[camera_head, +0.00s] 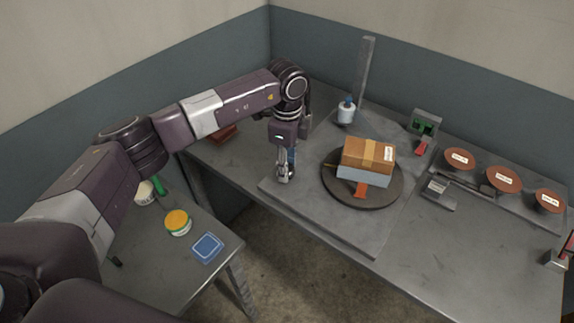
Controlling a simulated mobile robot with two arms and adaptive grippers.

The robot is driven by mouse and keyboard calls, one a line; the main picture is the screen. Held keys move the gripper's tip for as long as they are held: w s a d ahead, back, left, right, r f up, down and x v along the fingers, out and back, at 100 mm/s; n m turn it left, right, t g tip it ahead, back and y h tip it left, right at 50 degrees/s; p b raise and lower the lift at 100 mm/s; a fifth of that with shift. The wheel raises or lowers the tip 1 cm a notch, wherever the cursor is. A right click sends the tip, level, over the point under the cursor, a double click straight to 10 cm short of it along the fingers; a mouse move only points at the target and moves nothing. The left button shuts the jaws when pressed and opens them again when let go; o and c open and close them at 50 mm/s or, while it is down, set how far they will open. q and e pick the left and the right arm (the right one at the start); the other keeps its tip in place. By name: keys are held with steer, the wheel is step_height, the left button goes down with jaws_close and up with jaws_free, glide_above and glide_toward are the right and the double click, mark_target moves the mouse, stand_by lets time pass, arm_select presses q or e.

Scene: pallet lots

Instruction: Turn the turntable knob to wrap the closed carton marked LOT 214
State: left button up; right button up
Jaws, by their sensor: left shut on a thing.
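A brown carton (369,153) with a tan tape strip and a white label sits on the dark round turntable (392,196). The label is too small to read. A pale grey-blue band (362,177) covers the carton's lower front. The turntable sits on a grey base plate (322,214). My left gripper (284,174) points down at the plate's left part, beside the turntable and apart from the carton. It is shut on what seems to be the turntable knob, mostly hidden by the fingers. My right gripper is not in view.
A grey post (364,75) and a blue-capped white bottle (346,111) stand behind the turntable. Several brown discs (503,179) line the right side. A grey-green device (425,122) stands at the back. A lower table (160,262) holds a yellow-lidded tub (178,222) and a blue tray (208,247).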

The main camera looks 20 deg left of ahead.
arm_select(q)
steer(key=o, duration=1.2)
steer(key=shift+c, duration=0.2)
steer(key=shift+r, duration=0.1)
step_height(320, 180, up, 12)
stand_by(0.7)
